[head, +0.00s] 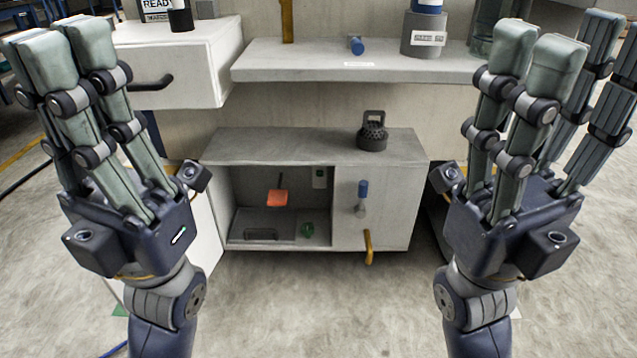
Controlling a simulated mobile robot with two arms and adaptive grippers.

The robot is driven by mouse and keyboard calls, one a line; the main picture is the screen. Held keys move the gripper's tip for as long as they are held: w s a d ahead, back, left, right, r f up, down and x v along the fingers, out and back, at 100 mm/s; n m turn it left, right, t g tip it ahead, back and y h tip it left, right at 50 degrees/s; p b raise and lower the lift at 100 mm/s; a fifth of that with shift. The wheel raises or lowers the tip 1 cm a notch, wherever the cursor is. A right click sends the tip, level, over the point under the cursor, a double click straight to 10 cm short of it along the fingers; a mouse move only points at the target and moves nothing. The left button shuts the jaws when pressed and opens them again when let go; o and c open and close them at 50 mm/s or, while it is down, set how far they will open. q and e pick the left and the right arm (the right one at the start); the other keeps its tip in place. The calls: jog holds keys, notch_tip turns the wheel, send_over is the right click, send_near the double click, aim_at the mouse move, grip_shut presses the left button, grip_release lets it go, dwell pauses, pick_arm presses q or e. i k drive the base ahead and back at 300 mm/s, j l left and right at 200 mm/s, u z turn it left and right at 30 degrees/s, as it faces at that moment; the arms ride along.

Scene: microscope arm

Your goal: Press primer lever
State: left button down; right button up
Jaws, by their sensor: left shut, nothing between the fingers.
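An orange-red paddle on a thin dark stem (278,197) shows inside the open left bay of the low grey cabinet (300,145). It looks like a lever, but I cannot tell for sure that it is the primer lever. A yellow handle (368,247) hangs at the lower front of the cabinet's right panel. My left gripper (68,48) is raised at the left, shut and empty, its fingers pointing up. My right gripper (567,62) is raised at the right, its fingers spread apart and empty. Both are well apart from the paddle and the handle.
A blue-topped knob (362,195) is on the cabinet's right panel. A black ribbed object with a loop (372,132) stands on the cabinet top. A grey shelf (300,62) overhangs behind. A white drawer unit (180,65) stands at left. The floor in front is clear.

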aim_at(277, 196)
jog(key=i+l, duration=0.15)
jog(key=l, duration=0.2)
jog(key=i+l, duration=0.1)
jog(key=l, duration=0.25)
jog(key=i+l+u, duration=0.1)
jog(key=l, duration=0.25)
jog(key=i+l, duration=0.15)
jog(key=l, duration=0.2)
jog(key=i+l, duration=0.1)
jog(key=l, duration=0.25)
